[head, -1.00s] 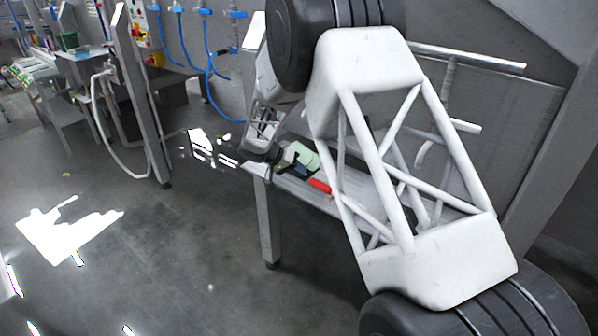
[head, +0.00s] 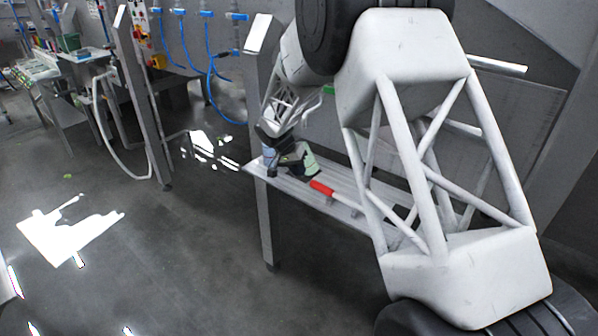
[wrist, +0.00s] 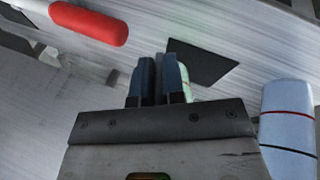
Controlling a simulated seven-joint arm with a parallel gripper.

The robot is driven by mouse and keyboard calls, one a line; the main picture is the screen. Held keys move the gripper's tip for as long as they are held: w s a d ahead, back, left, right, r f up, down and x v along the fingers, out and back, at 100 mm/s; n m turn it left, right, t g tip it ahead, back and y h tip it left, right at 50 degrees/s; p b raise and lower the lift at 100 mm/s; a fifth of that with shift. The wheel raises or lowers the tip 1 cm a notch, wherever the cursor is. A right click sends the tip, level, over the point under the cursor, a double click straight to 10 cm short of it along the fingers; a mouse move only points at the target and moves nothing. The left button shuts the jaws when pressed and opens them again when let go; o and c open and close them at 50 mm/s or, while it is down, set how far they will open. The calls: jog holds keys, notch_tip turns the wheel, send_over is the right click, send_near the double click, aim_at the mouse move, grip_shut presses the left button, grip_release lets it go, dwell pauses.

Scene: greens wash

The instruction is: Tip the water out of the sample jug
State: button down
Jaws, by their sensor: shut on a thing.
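My gripper (head: 290,161) is low over the left end of the metal bench in the head view. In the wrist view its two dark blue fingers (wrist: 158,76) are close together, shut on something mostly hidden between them. A pale green vessel, seemingly the sample jug (head: 309,158), is at the gripper in the head view. Only a pale green sliver (wrist: 185,84) shows beside the right finger in the wrist view. Its mouth and any water are hidden, and I cannot tell its exact tilt.
A light blue cylinder with red and black bands (wrist: 288,118) is right of the fingers in the wrist view. A red-handled tool (head: 322,188) lies on the slatted bench (head: 345,197). A dark patch (wrist: 200,61) lies beyond the fingers. Open floor is left of the bench.

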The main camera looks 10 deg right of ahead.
jog(key=shift+d+r+y, duration=0.1)
jog(key=shift+r+y, duration=0.25)
jog(key=shift+y, duration=0.8)
jog(key=shift+d+r+y, duration=0.1)
jog(key=shift+r+y, duration=0.25)
jog(key=shift+y, duration=0.8)
